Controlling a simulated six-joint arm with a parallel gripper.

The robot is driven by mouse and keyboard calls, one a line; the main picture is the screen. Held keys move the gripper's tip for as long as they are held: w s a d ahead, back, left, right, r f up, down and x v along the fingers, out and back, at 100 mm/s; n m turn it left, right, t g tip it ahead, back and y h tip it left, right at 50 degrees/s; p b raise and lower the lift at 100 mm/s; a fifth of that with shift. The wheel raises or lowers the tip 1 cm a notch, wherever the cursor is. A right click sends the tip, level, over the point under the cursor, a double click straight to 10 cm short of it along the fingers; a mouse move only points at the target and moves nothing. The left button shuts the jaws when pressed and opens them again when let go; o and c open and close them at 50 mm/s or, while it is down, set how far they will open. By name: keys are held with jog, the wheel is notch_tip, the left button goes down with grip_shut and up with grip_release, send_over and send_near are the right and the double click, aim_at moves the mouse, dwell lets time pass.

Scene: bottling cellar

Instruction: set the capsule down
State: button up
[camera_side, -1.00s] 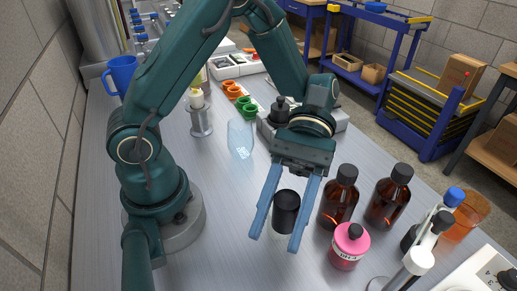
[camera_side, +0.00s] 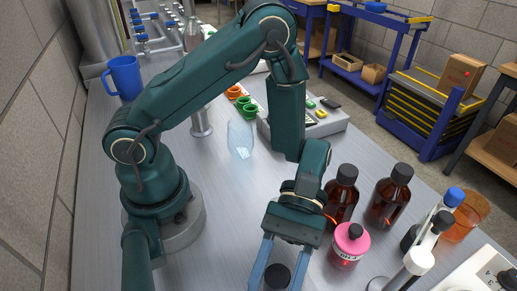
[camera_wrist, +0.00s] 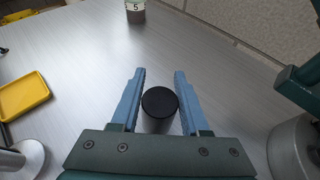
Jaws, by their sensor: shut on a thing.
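The capsule is a short black cylinder (camera_side: 277,277) at the bottom edge of the side view, partly cut off there. In the wrist view its round black top (camera_wrist: 160,102) sits between the two blue fingers. My gripper (camera_side: 275,285) points down and is shut on the capsule; the fingertips run out of the side view. In the wrist view my gripper (camera_wrist: 160,73) shows a finger on each side of it. The capsule's lower end is hidden, so I cannot tell whether it touches the bench.
Brown bottles (camera_side: 388,198) and a pink bottle (camera_side: 349,246) stand close to the right of my gripper. A clear glass vessel (camera_side: 240,138) stands behind. A yellow tray (camera_wrist: 24,98) lies left in the wrist view. Bare bench (camera_side: 232,215) lies left of the gripper.

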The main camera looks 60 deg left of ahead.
jog(key=shift+f, duration=0.4)
jog(key=shift+f, duration=0.15)
jog(key=o, duration=0.7)
